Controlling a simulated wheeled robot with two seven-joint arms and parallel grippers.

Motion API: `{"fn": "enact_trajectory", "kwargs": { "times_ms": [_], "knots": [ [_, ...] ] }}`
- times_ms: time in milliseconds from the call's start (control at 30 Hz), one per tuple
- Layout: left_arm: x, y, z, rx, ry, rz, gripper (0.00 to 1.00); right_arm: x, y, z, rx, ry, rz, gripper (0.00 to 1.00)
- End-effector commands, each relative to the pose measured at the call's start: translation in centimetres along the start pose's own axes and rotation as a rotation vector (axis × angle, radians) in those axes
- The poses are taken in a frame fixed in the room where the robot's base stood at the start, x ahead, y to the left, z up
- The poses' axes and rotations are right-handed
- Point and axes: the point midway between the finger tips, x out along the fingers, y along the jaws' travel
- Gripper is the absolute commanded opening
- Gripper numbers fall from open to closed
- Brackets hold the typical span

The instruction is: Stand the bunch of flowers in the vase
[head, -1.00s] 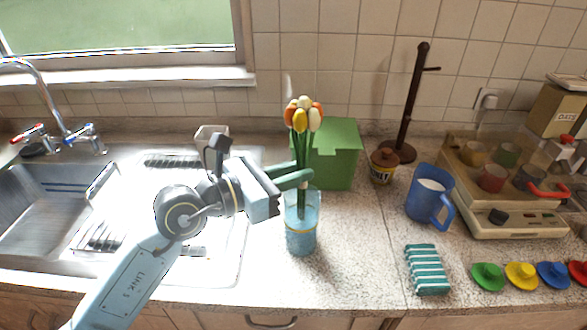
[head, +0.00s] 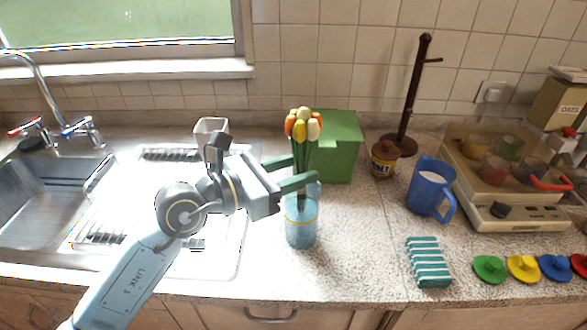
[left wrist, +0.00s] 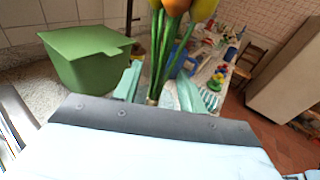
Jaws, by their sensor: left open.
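The bunch of flowers (head: 303,126), orange, yellow and cream tulips on green stems, stands upright with its lower stems inside the clear blue vase (head: 301,228) on the counter. My left gripper (head: 304,171) is open, with its green fingers at the stems just above or at the vase's rim. In the left wrist view the flowers (left wrist: 166,45) rise between the two spread fingers. The stem ends are hard to make out through the vase. My right gripper is not in view.
A green box (head: 338,150) stands right behind the vase. A brown post (head: 416,95), a honey pot (head: 384,158), a blue jug (head: 431,188) and a striped cloth (head: 427,262) lie to the right. The sink (head: 50,205) is at left.

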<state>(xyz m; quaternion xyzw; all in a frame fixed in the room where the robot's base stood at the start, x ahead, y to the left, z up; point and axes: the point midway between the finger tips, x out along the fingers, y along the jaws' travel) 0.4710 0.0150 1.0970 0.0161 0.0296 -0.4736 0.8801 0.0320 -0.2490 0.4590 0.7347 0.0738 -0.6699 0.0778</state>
Motion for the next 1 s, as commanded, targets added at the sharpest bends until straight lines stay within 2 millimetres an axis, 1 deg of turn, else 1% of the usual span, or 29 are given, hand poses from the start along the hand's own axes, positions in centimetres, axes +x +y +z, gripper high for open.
{"fn": "enact_trajectory", "kwargs": {
  "times_ms": [167,267,367,600,700,833,1000],
  "knots": [
    [-0.3,0.0,-0.1,0.000,0.002,0.000,0.41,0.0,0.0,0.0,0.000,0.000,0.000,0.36],
    [-1.4,0.1,-0.2,0.000,0.003,0.001,0.41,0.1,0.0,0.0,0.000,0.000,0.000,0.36],
    [-3.3,0.0,-0.2,0.001,0.005,0.001,0.41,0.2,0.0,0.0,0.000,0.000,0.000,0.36],
    [-8.9,0.0,-0.3,0.002,0.005,0.001,0.41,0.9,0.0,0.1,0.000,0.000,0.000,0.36],
    [-10.7,0.0,-0.2,0.003,0.004,0.001,0.41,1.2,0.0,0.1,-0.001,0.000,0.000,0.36],
    [-12.4,0.0,-0.2,0.000,0.004,0.001,0.41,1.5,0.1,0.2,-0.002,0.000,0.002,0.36],
    [-13.3,0.0,0.0,0.001,0.000,0.000,0.41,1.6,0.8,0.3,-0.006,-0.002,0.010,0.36]
  ]
}}
